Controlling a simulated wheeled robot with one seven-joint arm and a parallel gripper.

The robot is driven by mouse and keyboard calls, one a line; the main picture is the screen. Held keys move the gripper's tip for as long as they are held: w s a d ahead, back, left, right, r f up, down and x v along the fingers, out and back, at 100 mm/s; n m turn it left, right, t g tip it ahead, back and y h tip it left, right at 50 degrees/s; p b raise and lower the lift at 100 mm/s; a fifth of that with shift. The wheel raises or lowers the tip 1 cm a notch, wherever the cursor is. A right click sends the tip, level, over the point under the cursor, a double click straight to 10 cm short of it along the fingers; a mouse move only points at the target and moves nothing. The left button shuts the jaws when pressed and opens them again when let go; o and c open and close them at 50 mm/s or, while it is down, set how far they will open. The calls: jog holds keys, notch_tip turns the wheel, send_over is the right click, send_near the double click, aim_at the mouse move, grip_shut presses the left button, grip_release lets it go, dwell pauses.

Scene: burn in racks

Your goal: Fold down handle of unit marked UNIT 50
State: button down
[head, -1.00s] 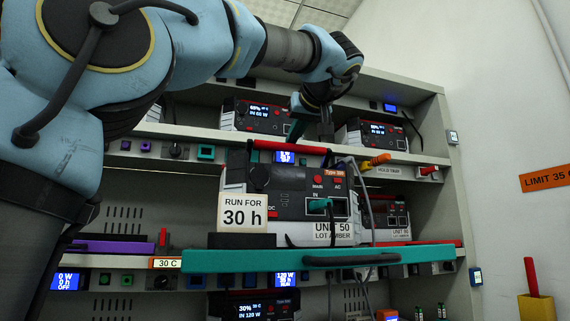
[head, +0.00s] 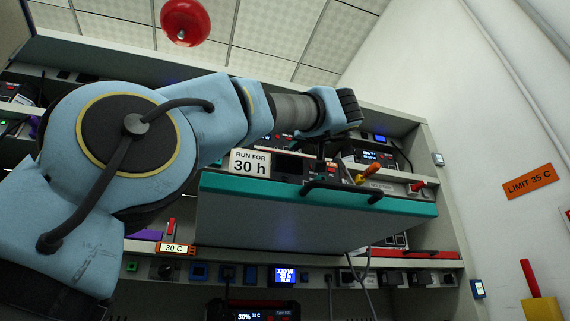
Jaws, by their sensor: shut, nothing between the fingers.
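The unit marked UNIT 50 (head: 290,166) sits on a pulled-out tray with a teal front edge (head: 250,188). I see the tray from below, so its edge hides most of the unit and its UNIT 50 marking. A small dark part of the unit shows right of the RUN FOR 30 h card (head: 250,163). The unit's handle cannot be made out clearly now. My gripper (head: 321,165) points down just right of that visible part, above the tray edge. It is shut and empty; its fingertips are small and dark, and I cannot tell whether they touch the handle.
A black pull handle (head: 342,190) is on the tray's front. Orange (head: 367,179) and red (head: 417,186) plugs stick out at the right. Other units (head: 372,157) stand on the shelf behind. Cables hang below the tray. A wall sign (head: 530,181) is at the right.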

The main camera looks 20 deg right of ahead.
jog(key=shift+s+f+b, duration=0.1)
jog(key=shift+f+b, duration=0.6)
jog(key=shift+b, duration=0.15)
jog(key=shift+f+b, duration=0.15)
jog(key=shift+b, duration=0.2)
